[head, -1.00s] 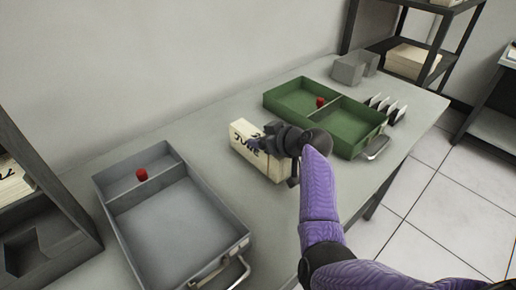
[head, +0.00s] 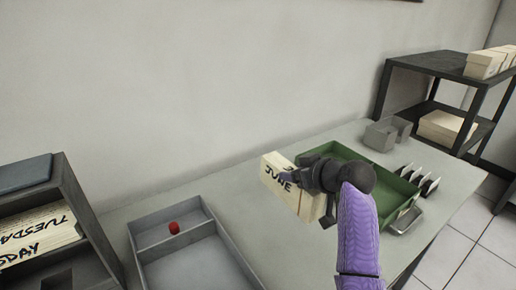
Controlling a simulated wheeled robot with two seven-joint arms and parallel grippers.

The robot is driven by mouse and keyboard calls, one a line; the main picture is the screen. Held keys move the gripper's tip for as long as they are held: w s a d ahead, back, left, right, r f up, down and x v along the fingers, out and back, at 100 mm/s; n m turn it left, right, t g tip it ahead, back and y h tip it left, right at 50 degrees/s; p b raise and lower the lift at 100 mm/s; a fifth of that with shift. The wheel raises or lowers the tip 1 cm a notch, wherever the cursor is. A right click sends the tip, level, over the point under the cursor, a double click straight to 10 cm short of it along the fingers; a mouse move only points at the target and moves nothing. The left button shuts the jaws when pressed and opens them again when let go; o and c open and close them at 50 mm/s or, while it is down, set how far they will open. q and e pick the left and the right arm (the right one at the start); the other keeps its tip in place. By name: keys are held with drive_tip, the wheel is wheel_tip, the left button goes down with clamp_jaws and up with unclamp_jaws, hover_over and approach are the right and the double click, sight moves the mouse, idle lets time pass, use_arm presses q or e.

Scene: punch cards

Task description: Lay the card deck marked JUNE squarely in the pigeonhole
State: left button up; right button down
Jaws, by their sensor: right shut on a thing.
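The cream card deck marked JUNE (head: 275,178) is in the middle of the head view, with black lettering on its near side. My right gripper (head: 310,185) is shut on it from the right, and its dark fingers cover part of the deck. The deck appears held above the table, between the grey tray and the green tray. A dark pigeonhole rack (head: 88,232) stands at the lower left. One of its openings holds cards marked TUESDAY (head: 40,240), and a lower opening is partly cut off. My left gripper is not in view.
A grey tray (head: 215,228) with a red knob-like piece (head: 174,228) lies at lower centre. A green tray (head: 345,152) is behind my right gripper. Slotted cards (head: 420,180) and a grey bin (head: 382,134) stand farther right. A dark shelf (head: 440,64) holds more decks.

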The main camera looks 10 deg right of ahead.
drive_tip(key=shift+s+r, duration=0.1)
drive_tip(key=shift+s, duration=0.2)
drive_tip(key=s+a+n+g+y, duration=0.2)
drive_tip(key=s+a+n+y, duration=0.1)
drive_tip(key=s, duration=0.6)
drive_tip(key=s+a+r+n+g+y, duration=0.1)
drive_tip(key=s+a+n, duration=0.3)
drive_tip(key=s, duration=0.5)
drive_tip(key=shift+s+r+g+y, duration=0.15)
drive_tip(key=shift+s+g+y, duration=0.2)
drive_tip(key=shift+g+y, duration=0.45)
drive_tip(key=shift+a, duration=0.1)
drive_tip(key=shift+w+a+r, duration=0.1)
